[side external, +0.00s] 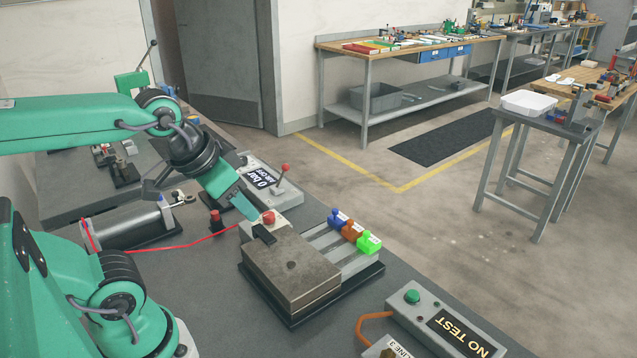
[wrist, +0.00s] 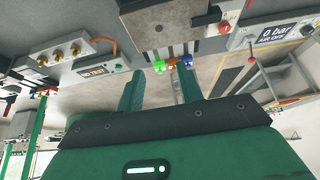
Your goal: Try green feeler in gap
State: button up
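The green feeler (side external: 369,243) sits at the front end of a slotted grey rack beside the metal block (side external: 292,266). An orange-brown feeler (side external: 353,230) and a blue feeler (side external: 338,217) stand in a row next to it. In the wrist view the green feeler (wrist: 159,67) shows beyond the fingertips, apart from them. My gripper (side external: 252,211) is above the far left end of the block, near a red button (side external: 268,217). In the wrist view its two fingers (wrist: 158,74) are spread with nothing between them. The block's gap cannot be made out clearly.
A "0 bar AIR OFF" box (side external: 266,184) with a red-knobbed lever stands behind the block. A "NO TEST" box (side external: 445,325) with a green button is at front right. A cylinder (side external: 130,222) and red tube lie left.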

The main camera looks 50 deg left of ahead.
jog(key=shift+o, duration=0.2)
jog(key=n+g, duration=0.6)
jog(key=n, duration=0.3)
send_over(367, 232)
notch_tip(367, 232, down, 9)
jog(key=shift+f, duration=0.15)
jog(key=shift+f, duration=3.9)
